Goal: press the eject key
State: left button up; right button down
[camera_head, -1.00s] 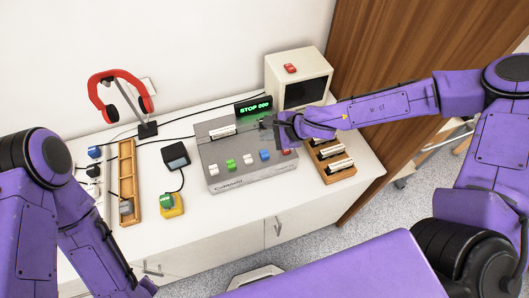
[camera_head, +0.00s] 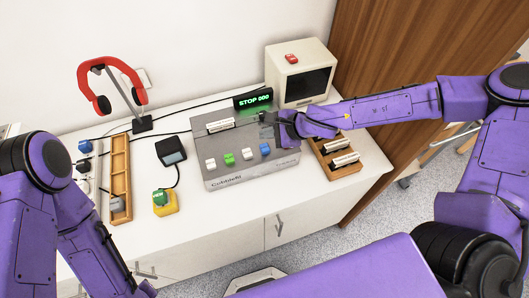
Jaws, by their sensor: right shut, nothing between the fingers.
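A grey deck (camera_head: 225,180) stands on the white counter with a row of keys along its front. The key labels are too small to read, so I cannot tell which one is eject. My right gripper (camera_head: 268,124) is shut and empty over the right part of the deck, hiding the area right of the blue key.
A green-lit display (camera_head: 253,101) reading "STOP 000" stands behind the deck. A beige monitor (camera_head: 274,85) is behind right, a wooden rack (camera_head: 345,173) with cassettes right. Red headphones (camera_head: 140,96), a wooden tray (camera_head: 121,158) and a yellow-based button (camera_head: 165,210) are left.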

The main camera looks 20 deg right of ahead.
aim_at(262, 146)
pick_arm(q)
jog(key=shift+f+b, duration=0.9)
jog(key=shift+f, duration=0.6)
pick_arm(e)
jog(key=shift+f, duration=1.65)
pick_arm(q)
jog(key=shift+f+b, duration=0.3)
jog(key=shift+b, duration=0.05)
pick_arm(e)
jog(key=shift+f, duration=0.4)
pick_arm(q)
jog(key=shift+f+b, duration=0.75)
pick_arm(e)
jog(key=shift+f, duration=0.85)
pick_arm(q)
jog(key=shift+r+p, duration=1.25)
jog(key=shift+p, duration=0.05)
pick_arm(e)
jog(key=shift+r, duration=1.3)
pick_arm(q)
jog(key=shift+r, duration=0.1)
pick_arm(e)
notch_tip(262, 146, up, 5)
jog(key=p, duration=0.5)
jog(key=shift+r, duration=0.1)
pick_arm(q)
notch_tip(262, 146, up, 5)
jog(key=shift+f, duration=0.1)
